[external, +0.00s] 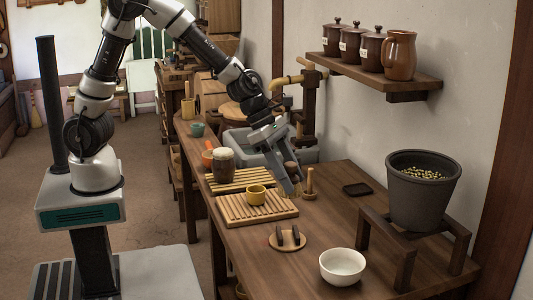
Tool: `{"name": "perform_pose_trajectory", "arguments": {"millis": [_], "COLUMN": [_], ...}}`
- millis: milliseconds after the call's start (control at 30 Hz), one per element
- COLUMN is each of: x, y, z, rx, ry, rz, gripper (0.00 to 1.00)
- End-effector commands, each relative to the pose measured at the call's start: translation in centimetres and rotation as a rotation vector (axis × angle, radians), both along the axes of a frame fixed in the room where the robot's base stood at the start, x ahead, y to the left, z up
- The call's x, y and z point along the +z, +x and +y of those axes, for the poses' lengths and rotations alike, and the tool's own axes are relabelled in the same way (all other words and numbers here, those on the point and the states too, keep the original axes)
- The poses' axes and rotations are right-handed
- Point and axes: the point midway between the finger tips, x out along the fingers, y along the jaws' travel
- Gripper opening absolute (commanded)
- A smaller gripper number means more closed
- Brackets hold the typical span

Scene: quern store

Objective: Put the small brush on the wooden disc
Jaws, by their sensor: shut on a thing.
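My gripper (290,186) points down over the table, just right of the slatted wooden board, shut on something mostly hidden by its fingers. A small brown rounded piece (292,168) shows beside the fingers; it may be part of the small brush, but I cannot tell for sure. A round, light wooden disc (288,247) lies on the table in front of the slatted board, with two small dark upright pieces on it. The gripper is behind the disc and apart from it.
A wooden peg (309,182) stands right of my gripper. A white bowl (342,267) is right of the disc. A dark pot (421,192) sits on a stand. A small dark tray (357,189) lies near the wall.

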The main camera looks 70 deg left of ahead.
Motion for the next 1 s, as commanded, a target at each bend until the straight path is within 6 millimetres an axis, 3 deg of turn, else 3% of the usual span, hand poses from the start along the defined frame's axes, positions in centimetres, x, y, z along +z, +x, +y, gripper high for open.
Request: {"name": "perform_pose_trajectory", "arguments": {"millis": [200,467,633,1000], "x": [-4.7,-6.8,-9.4,-9.9], "y": [-0.4,-0.3,-0.3,-0.3], "z": [0.0,0.0,0.0,-0.1], "rx": [0.002,0.001,0.003,0.001], "ry": [0.000,0.000,0.001,0.000], "rz": [0.004,0.001,0.003,0.001], "gripper": [0.23,0.23,0.23,0.23]}}
